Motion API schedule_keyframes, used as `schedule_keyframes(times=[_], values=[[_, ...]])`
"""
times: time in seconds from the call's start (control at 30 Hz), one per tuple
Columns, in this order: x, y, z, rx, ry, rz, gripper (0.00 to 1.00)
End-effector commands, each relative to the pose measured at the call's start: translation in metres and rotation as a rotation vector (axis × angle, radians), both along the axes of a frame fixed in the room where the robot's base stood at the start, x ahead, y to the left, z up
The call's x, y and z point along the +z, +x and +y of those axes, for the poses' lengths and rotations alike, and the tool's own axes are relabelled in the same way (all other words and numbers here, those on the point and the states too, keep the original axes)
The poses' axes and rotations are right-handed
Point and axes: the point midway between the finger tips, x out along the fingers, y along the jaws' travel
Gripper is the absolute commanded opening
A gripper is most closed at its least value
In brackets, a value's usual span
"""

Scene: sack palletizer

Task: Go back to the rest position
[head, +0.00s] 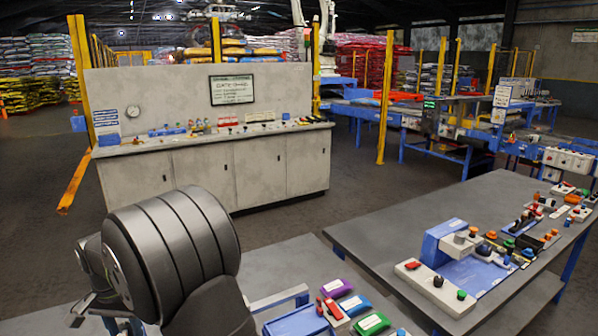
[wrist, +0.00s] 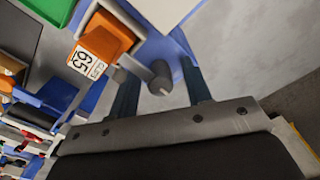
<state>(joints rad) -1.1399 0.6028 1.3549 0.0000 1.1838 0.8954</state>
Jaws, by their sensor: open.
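My gripper (wrist: 155,72) shows in the wrist view with its two dark fingers spread apart. No object is held between them. A grey round-ended knob (wrist: 161,72) shows between the fingers in the picture; I cannot tell how far beyond them it is. An orange block (wrist: 101,45) with a white number label is to the left of the fingers. In the head view my dark arm fills the lower left, and my fingers cannot be made out there.
A grey table (head: 375,225) at the right carries a blue-and-white device (head: 447,240) and several small controls. Coloured labelled blocks, one purple (head: 336,287), lie at the bottom. A long cabinet (head: 290,165) stands behind. Dark floor (head: 400,182) is open between cabinet and table.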

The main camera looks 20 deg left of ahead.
Motion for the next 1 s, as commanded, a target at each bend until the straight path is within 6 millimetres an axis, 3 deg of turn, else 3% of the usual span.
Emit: schedule_keyframes(times=[0.3, 0.73, 0.77, 1.0], values=[[0.0, -0.0003, 0.0002, -0.195, 0.0, 0.0, 0.45], [0.0002, -0.0003, 0.0003, -0.241, 0.0, 0.0, 0.45], [0.0002, -0.0003, 0.0003, -0.241, 0.0, 0.0, 0.47], [0.0, -0.0004, -0.0002, -0.24, -0.001, 0.001, 0.94]])
